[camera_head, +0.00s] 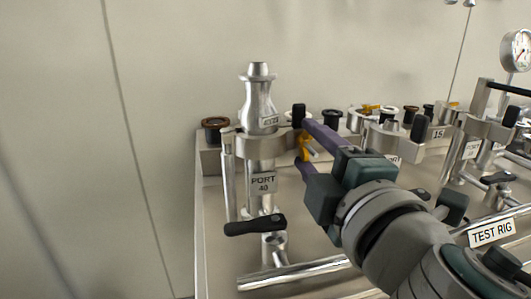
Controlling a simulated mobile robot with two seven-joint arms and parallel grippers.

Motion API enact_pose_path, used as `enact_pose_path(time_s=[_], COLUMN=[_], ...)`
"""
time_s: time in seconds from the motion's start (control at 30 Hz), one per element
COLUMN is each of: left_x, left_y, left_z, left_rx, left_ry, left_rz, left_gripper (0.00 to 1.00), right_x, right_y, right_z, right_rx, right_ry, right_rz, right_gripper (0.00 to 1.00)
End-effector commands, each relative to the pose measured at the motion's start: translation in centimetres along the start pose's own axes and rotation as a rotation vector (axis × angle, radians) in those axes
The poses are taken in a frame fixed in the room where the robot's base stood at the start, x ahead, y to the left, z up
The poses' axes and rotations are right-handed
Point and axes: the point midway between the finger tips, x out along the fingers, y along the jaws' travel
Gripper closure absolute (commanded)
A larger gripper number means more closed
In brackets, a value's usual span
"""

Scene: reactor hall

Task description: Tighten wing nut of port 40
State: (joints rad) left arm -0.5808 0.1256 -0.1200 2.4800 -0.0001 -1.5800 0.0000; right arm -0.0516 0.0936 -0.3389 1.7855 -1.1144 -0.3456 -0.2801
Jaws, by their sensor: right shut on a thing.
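Port 40 (263,184) is an upright metal fitting with a label plate, at the left end of the rig. A clamp ring (258,146) goes around its neck, below a bottle-shaped metal top piece (260,100). A yellow wing nut (304,148) sits at the right side of the clamp. My right gripper (304,146) reaches in from the lower right, with its purple fingers shut on the wing nut and partly hiding it. My left gripper is not in view.
A black-handled valve (255,225) is below port 40, above a horizontal pipe (293,273). Other ports with black knobs stand to the right, near a pressure gauge (516,50) and a TEST RIG sign (491,233). The pale wall (160,100) is behind; the left side is clear.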

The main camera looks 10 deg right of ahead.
Motion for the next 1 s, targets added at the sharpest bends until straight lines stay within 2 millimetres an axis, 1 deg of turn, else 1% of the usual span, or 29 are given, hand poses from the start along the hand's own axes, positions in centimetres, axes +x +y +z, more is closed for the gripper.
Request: enact_pose_path(time_s=[0.23, 0.7, 0.73, 1.0], left_x=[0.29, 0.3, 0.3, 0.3], left_y=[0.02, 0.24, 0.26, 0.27], left_z=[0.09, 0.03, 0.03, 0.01], left_rx=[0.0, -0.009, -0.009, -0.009], left_ry=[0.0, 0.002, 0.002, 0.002], left_rz=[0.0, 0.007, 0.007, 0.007], left_gripper=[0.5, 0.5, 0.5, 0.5], right_x=[0.0, 0.0, 0.0, 0.0], right_y=[0.02, 0.06, 0.06, 0.04], right_z=[-0.03, -0.04, -0.04, -0.03], right_rx=[0.07, 0.084, 0.084, 0.083], right_ry=[0.001, 0.001, 0.001, 0.001], right_rz=[0.001, 0.001, 0.001, 0.001], right_gripper=[1.0, 1.0, 0.46, 0.17])
